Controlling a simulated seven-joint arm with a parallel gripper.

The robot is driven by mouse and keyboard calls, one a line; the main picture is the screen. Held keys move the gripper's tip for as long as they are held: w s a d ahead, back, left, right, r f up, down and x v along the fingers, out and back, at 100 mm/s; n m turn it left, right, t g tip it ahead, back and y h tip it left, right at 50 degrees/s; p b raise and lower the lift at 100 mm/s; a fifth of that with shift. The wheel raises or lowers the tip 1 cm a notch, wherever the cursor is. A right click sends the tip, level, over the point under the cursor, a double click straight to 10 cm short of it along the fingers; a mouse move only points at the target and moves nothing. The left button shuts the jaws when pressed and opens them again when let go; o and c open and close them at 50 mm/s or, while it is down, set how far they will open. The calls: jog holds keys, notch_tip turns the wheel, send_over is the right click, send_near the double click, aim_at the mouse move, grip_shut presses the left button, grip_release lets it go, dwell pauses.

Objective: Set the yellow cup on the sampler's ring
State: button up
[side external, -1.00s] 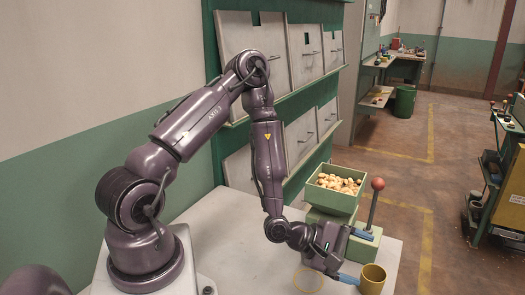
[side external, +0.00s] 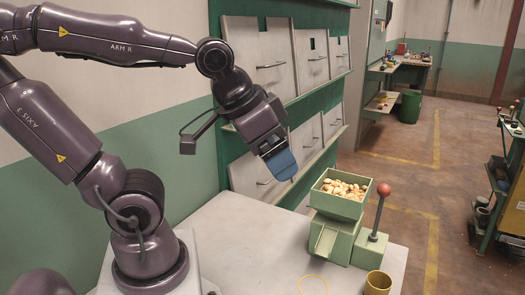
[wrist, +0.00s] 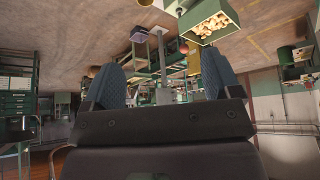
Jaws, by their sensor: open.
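The yellow cup (side external: 377,284) stands upright on the table near its front right edge, cut off slightly by the bottom of the side view. The thin yellow ring (side external: 313,288) lies flat on the table to the left of the cup, with a clear gap between them. The green sampler (side external: 333,238) stands behind both, with a hopper of nuts (side external: 343,189) on top. My gripper (side external: 281,165) is raised high above the table, left of the hopper, and far from the cup. In the wrist view its blue fingers (wrist: 162,78) are wide apart with nothing held between them.
A lever with a red ball knob (side external: 383,189) rises at the sampler's right side. A green rack with grey panels (side external: 272,60) stands close behind my gripper. The white table (side external: 240,250) is bare to the left of the ring.

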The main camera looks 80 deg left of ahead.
jog(key=shift+o, duration=0.5)
jog(key=shift+s+d+r+m, duration=0.1)
jog(key=shift+s+r+m, duration=0.1)
jog(key=shift+s, duration=0.25)
jog(key=shift+s+d+r+m, duration=0.1)
jog(key=shift+s+m, duration=0.1)
jog(key=shift+s, duration=0.25)
